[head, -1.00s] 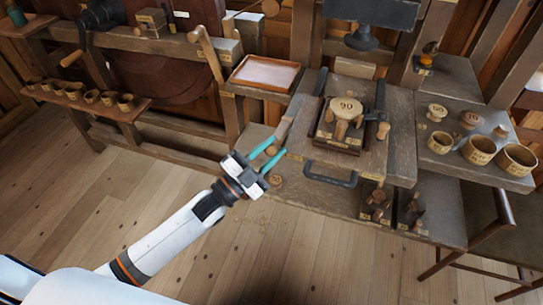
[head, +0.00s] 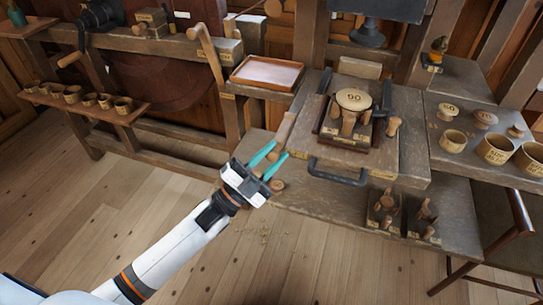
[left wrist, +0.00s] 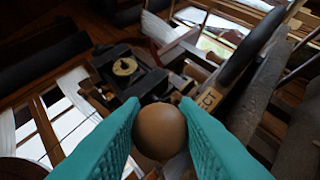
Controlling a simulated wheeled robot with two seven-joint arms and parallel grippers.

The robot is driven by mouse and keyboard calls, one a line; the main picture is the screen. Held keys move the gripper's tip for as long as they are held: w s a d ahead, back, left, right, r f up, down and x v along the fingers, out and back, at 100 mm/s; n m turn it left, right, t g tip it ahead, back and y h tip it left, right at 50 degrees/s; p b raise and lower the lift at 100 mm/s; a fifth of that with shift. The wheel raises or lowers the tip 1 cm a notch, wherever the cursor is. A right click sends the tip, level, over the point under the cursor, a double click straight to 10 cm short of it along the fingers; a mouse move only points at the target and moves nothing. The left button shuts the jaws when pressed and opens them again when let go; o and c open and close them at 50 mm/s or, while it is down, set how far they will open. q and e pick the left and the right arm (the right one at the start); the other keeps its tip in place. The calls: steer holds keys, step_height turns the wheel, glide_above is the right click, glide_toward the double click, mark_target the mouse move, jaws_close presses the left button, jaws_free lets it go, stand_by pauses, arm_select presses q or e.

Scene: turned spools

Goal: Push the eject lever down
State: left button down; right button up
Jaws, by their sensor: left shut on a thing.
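The eject lever (head: 286,128) is a wooden bar sloping down at the left side of the bench top, beside the central fixture. Its round brown knob (left wrist: 160,131) sits between the teal fingers in the left wrist view. My left gripper (head: 275,154) is at the lower end of the bar, shut on the knob, with a finger on each side. In the head view the fingers partly hide the knob. My right gripper is not in view.
The central fixture (head: 347,122) holds a disc marked 90. A black handle (head: 337,173) projects at the bench front. A reddish tray (head: 267,73) lies behind the lever. Labelled cups (head: 495,149) stand at right. Open floor lies to the front left.

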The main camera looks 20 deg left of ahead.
arm_select(q)
steer(key=c, duration=1.1)
jaws_free()
steer(key=shift+f, duration=0.15)
steer(key=b+v, duration=0.1)
steer(key=v, duration=0.6)
steer(key=shift+s+b, duration=0.2)
steer(key=shift+b, duration=0.2)
steer(key=shift+a+f, duration=0.15)
steer(key=shift+f, duration=0.05)
